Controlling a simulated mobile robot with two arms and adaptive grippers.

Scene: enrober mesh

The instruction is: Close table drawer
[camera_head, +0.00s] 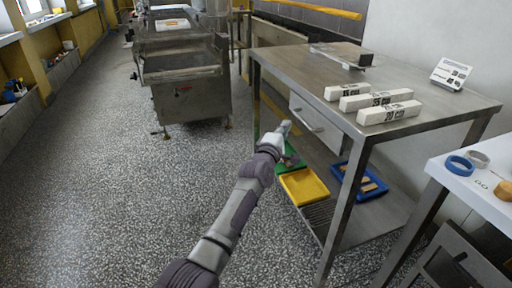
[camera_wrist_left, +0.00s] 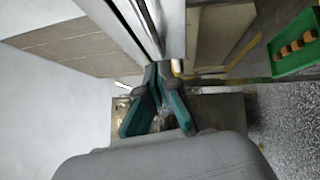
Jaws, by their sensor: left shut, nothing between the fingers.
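The metal table (camera_head: 320,65) stands at the right in the head view. Its drawer (camera_head: 302,106), with a pale front and a bar handle, sits under the tabletop's near edge. How far out the drawer stands is hard to tell. My left gripper (camera_head: 285,126) is just in front of and below the drawer front, close to the handle. In the left wrist view my left gripper (camera_wrist_left: 158,72) has its teal fingers together at the tips, with nothing seen between them. Contact with the drawer cannot be told. My right gripper is out of view.
White labelled blocks (camera_head: 375,101) and a sign (camera_head: 451,73) are on the tabletop. A yellow tray (camera_head: 304,187) and a blue tray (camera_head: 374,190) are on the lower shelf. A white table (camera_head: 460,178) stands at right. The speckled floor (camera_head: 120,190) at left is clear.

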